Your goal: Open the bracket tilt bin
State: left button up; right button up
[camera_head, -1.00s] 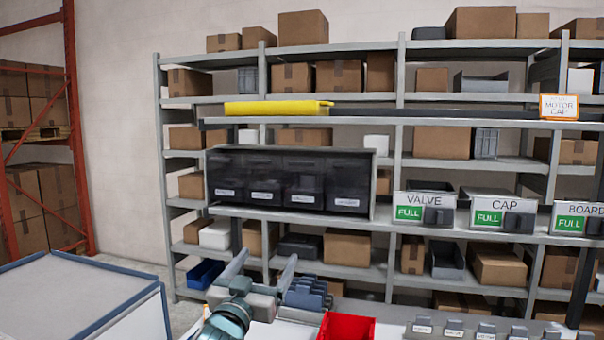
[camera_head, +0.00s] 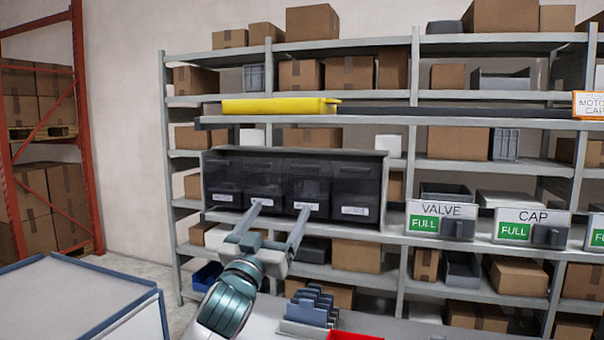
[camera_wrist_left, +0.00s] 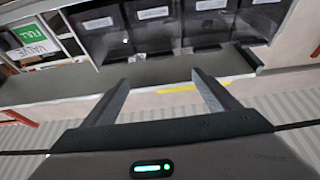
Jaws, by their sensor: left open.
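A dark cabinet of tilt bins (camera_head: 289,163) stands on the shelf, with several see-through black bins side by side, all shut. White labels sit low on the bin fronts. They are too small to read, so I cannot tell which bin is the bracket one. My left gripper (camera_head: 281,206) is open and empty, its fingers pointing at the lower fronts of the middle bins; I see no contact. In the left wrist view the open fingers (camera_wrist_left: 160,80) lie over the shelf edge, and the labelled bin fronts (camera_wrist_left: 152,27) show beyond. My right gripper is not in view.
VALVE (camera_head: 441,222) and CAP (camera_head: 532,228) dispensers stand right of the cabinet. A yellow bar (camera_head: 278,106) lies above it. A blue slotted rack (camera_head: 312,305) and a red bin (camera_head: 352,336) are below on the bench. A white-topped table (camera_head: 75,300) is at left.

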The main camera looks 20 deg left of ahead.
aim_at(304, 170)
pick_arm(q)
jog(key=p+x, duration=0.6)
jog(key=x, duration=1)
jog(key=shift+s+r+p, duration=0.1)
jog(key=shift+p, duration=0.3)
jog(key=shift+x, duration=0.75)
jog(key=c, duration=1.5)
